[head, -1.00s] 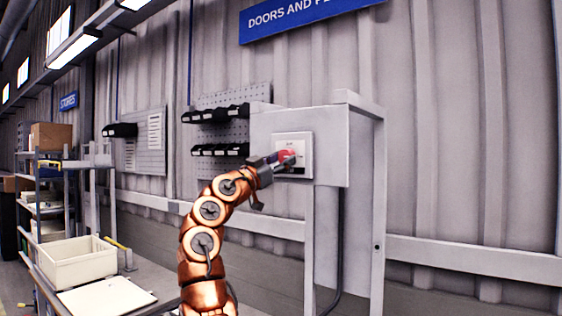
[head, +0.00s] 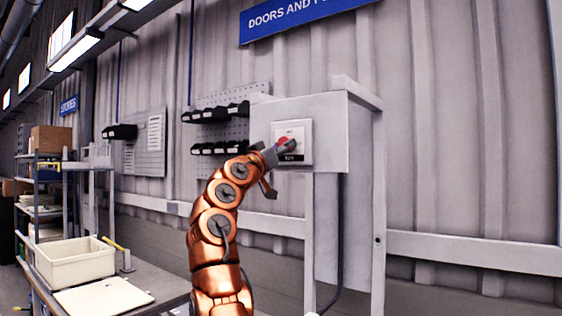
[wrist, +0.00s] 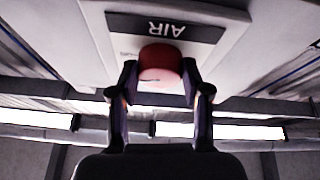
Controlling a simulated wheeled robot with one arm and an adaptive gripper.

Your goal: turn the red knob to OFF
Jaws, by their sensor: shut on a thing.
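The red knob (head: 283,141) sits on a pale switch plate (head: 305,133) on the front of a grey wall cabinet (head: 331,110). It also shows in the wrist view (wrist: 160,62) as a round red cap, between the two dark fingers of my gripper (wrist: 160,88). The fingers are closed on its sides. In the head view my gripper (head: 284,148) hides part of the knob. A dark label (wrist: 172,28) reading AIR shows upside down in the wrist view. I cannot read any OFF mark or the knob's exact angle.
A bench with a cream bin (head: 76,262) and a white tray (head: 104,297) stands at lower left. Black bins (head: 216,113) hang on a pegboard left of the cabinet. A grey post (head: 378,220) stands to its right.

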